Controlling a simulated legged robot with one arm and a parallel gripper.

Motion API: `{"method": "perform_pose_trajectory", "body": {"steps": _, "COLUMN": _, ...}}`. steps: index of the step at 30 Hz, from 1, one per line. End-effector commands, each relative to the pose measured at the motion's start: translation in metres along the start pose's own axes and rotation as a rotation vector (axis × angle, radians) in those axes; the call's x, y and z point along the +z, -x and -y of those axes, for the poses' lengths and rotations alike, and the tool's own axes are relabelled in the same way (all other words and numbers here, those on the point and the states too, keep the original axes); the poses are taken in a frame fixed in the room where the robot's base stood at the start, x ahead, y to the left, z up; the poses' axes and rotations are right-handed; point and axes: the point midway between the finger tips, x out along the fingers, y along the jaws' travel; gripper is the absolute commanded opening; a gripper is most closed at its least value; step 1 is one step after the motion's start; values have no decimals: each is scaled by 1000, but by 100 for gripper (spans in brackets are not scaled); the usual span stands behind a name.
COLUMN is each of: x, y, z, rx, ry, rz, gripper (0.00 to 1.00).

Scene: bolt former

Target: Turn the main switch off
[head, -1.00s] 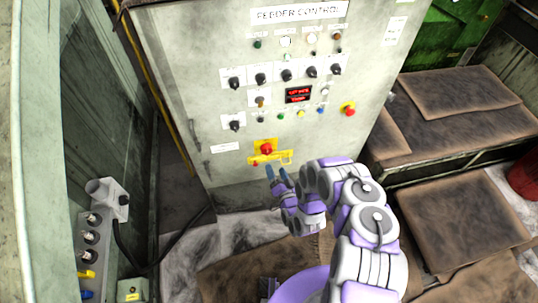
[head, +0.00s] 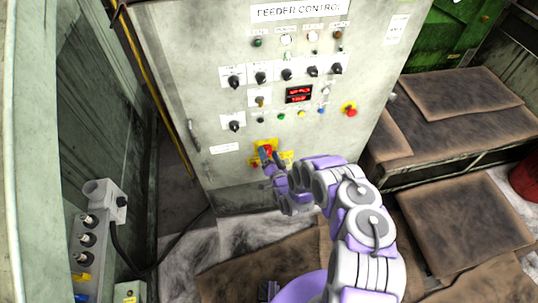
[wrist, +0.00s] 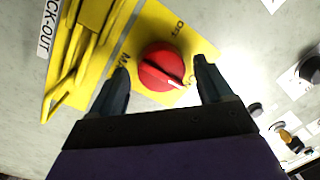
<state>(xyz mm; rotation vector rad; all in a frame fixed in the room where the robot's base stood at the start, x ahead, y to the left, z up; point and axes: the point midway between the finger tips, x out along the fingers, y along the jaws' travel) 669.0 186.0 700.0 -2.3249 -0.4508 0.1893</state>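The main switch (head: 268,149) is a round red knob on a yellow plate, low on the front of the feeder control cabinet. In the wrist view the red knob (wrist: 160,64) shows a ridge with a white mark toward the lower right. The word OFF is readable on the plate to the knob's upper right. My gripper (wrist: 162,60) is open, with one finger on each side of the knob. Gaps show between the knob and both fingers in that picture. In the head view my gripper (head: 271,157) partly covers the switch and its plate.
The feeder control cabinet (head: 215,110) carries several black knobs, lamps and a red emergency stop (head: 350,109). A yellow lock-out bar (wrist: 82,50) sits beside the switch. A grey socket box (head: 90,225) with a cable stands at left. Brown-covered platforms (head: 465,215) are at right.

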Motion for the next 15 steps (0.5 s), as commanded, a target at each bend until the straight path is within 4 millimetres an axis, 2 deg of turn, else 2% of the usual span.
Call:
{"method": "perform_pose_trajectory", "body": {"steps": 2, "x": 0, "y": 0, "z": 0, "rx": 0, "ry": 0, "rz": 0, "gripper": 71}}
{"method": "perform_pose_trajectory", "body": {"steps": 15, "x": 0, "y": 0, "z": -1, "rx": 1, "ry": 0, "rz": -1, "gripper": 29}}
